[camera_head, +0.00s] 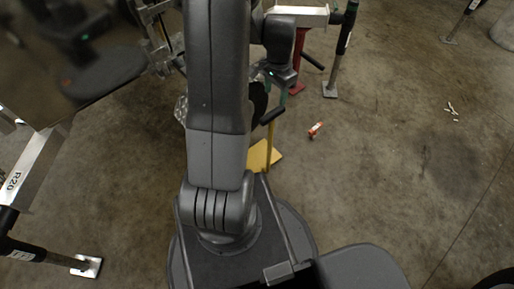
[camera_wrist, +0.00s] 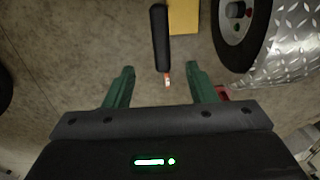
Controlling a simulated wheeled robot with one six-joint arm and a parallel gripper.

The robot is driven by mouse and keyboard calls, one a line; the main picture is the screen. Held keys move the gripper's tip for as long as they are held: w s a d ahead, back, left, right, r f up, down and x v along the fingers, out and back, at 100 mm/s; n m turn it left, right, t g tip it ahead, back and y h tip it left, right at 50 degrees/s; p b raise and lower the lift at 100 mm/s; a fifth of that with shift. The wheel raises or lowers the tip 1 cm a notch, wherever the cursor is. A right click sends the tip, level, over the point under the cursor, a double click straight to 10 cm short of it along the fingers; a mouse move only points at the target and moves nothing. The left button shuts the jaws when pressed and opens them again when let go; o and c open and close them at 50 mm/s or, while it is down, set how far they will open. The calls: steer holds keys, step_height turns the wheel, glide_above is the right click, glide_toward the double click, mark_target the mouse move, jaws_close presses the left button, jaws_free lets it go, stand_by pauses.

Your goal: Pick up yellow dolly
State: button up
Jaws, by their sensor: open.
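The yellow dolly (camera_head: 270,157) stands on the concrete floor just beyond my base in the head view, partly hidden by my arm. It has a flat yellow base, an upright yellow post and a black handle (camera_head: 272,115). My gripper (camera_head: 282,92) is above and close to the handle, with green fingers pointing down. In the wrist view my gripper (camera_wrist: 160,75) is open and empty. The black handle (camera_wrist: 160,40) shows ahead of the gap between the fingers, roughly centred. Part of the yellow dolly (camera_wrist: 184,16) shows at the top edge. I cannot tell the exact distance to the handle.
A black wheel (camera_wrist: 236,30) and a diamond-plate fender (camera_wrist: 288,45) are at the right in the wrist view. A small orange-and-white object (camera_head: 316,130) lies on the floor right of the dolly. Trailer frame parts (camera_head: 30,180) stand at left. The floor at right is mostly clear.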

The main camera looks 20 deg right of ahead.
mark_target(273, 112)
steer(key=f+b, duration=0.1)
steer(key=f, duration=0.3)
steer(key=f+b, duration=0.2)
steer(key=f, duration=0.3)
steer(key=f+b, duration=0.1)
steer(key=f, duration=0.3)
steer(key=shift+a+f, duration=0.25)
steer(key=shift+f, duration=0.1)
steer(key=shift+r, duration=0.1)
steer(key=c, duration=1.1)
steer(key=shift+w+d+r, duration=0.1)
steer(key=shift+w, duration=0.05)
jaws_close()
